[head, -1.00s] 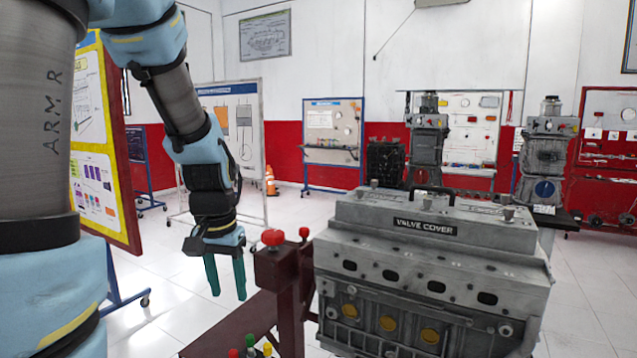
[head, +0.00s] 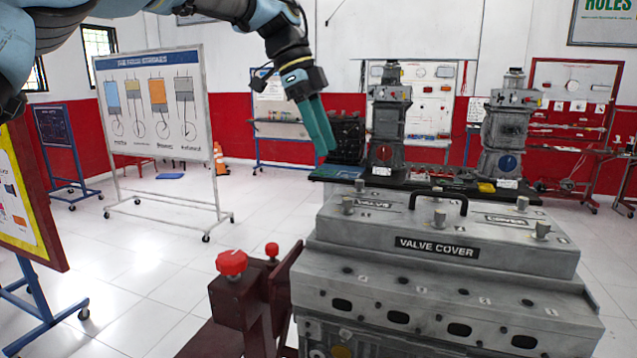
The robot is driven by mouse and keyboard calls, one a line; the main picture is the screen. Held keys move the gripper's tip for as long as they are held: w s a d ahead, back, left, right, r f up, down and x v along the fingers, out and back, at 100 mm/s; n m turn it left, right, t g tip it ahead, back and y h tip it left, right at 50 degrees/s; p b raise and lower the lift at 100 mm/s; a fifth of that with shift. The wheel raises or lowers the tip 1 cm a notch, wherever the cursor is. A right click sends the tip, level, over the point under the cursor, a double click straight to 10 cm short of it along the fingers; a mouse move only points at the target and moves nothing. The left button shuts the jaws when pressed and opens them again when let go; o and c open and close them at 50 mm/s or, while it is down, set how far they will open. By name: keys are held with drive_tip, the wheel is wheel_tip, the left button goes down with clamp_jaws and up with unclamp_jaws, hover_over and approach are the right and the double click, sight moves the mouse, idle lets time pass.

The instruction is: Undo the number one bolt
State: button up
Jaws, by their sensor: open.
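The grey engine block (head: 450,285) stands at the centre right with its valve cover (head: 390,232) on top, lettered "VALVE COVER". Several bolts with round heads stick up from the cover: one at the front left (head: 348,204), one behind it (head: 360,186), one near the middle (head: 440,217), one at the front right (head: 543,229). Small marks lie beside them, but I cannot read which bolt is number one. My gripper (head: 322,138) is open and empty, its green fingers pointing down, above and behind the cover's left end, apart from the bolts.
A black handle (head: 438,193) rises from the cover. Red knobs (head: 232,262) top the maroon stand at the engine's left. A dark bench (head: 420,183) with small parts lies behind. A whiteboard (head: 160,120) stands at left, with open floor before it.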

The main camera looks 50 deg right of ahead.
sight(346, 198)
drive_tip(key=p+x, duration=0.2)
drive_tip(key=x, duration=0.8)
drive_tip(key=shift+f+p, duration=0.15)
drive_tip(key=shift+p, duration=0.25)
clamp_jaws()
